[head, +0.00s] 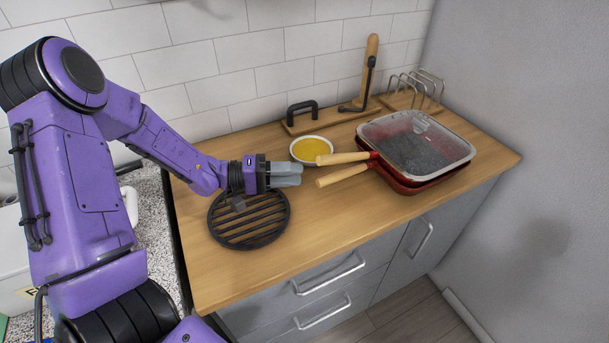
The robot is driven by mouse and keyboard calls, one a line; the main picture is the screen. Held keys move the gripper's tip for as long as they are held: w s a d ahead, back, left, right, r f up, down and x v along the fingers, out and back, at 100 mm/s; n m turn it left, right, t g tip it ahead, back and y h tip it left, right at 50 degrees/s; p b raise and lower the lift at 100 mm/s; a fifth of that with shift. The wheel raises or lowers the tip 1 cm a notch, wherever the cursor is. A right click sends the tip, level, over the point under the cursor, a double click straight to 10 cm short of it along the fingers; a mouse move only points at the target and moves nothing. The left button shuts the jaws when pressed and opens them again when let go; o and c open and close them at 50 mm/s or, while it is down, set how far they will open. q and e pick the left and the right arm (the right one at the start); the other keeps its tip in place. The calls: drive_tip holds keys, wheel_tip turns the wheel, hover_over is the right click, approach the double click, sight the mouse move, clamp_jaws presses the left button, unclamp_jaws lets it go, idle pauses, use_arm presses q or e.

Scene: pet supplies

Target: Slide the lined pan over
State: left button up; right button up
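Red pans (425,185) sit stacked or nested at the right of the wooden counter. The upper one has a clear, glassy rim and dark grey, grainy-looking contents (415,153). Two pale wooden handles (342,175) point left from the pans. My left gripper (300,174) is above the counter, left of the handle ends and apart from them. Its grey fingers are close together; whether they are fully shut is unclear, and nothing shows held. My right gripper is not in view.
A black round grate (250,232) lies under my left gripper. A white bowl of yellow contents (311,150) stands just behind it. A board with a black handle (303,112) and a wire rack (418,88) are along the wall. The front middle counter (330,222) is clear.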

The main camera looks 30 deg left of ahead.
sight(335, 175)
use_arm(q)
drive_tip(key=shift+w+f+b, duration=0.2)
drive_tip(key=shift+f+b, duration=0.2)
drive_tip(key=shift+f, duration=0.25)
drive_tip(key=shift+w+f, duration=0.1)
drive_tip(key=shift+w, duration=0.2)
drive_tip(key=shift+s, duration=0.1)
drive_tip(key=shift+d, duration=0.2)
drive_tip(key=x, duration=1)
drive_tip(key=shift+d+p, duration=0.1)
drive_tip(key=shift+p, duration=0.25)
clamp_jaws()
